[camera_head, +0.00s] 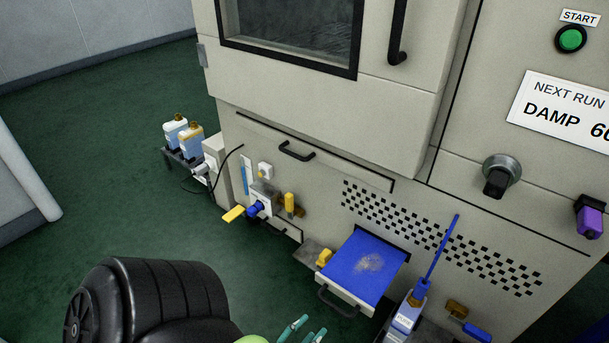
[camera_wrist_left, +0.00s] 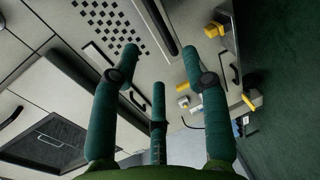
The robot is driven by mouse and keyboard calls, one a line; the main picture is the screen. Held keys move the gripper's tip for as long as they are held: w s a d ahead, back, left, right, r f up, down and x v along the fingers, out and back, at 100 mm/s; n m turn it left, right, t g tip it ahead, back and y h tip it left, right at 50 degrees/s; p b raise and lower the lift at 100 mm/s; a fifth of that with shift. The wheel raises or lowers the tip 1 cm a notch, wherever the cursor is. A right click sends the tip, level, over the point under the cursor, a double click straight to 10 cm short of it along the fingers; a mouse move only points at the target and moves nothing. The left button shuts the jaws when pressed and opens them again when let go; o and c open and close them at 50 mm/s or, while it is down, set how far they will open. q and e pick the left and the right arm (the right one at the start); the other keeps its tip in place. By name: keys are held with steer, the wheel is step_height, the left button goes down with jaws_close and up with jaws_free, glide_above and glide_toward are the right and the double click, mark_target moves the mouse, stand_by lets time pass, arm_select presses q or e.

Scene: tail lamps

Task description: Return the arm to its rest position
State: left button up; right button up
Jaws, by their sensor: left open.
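My left gripper (camera_head: 303,331) shows at the bottom edge of the head view, with only its teal fingertips and a bit of green body in sight. In the left wrist view its three green fingers (camera_wrist_left: 158,75) are spread apart and hold nothing. My black left arm link (camera_head: 150,300) comes in at the lower left of the head view. The gripper is in front of the large beige machine (camera_head: 320,110), below and left of the blue-topped drawer (camera_head: 365,262) in the picture. My right gripper is not in view.
The drawer stands pulled out low on the machine. A bottle (camera_head: 408,318) with a blue wand is right of it. A yellow-handled valve (camera_head: 234,214) sticks out to the left. Two bottles (camera_head: 190,139) stand on a side shelf. Green floor (camera_head: 95,150) is clear at left.

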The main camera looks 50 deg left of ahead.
arm_select(q)
steer(key=shift+s+d+r, duration=0.15)
steer(key=shift+s+r, duration=0.05)
steer(key=shift+s, duration=0.45)
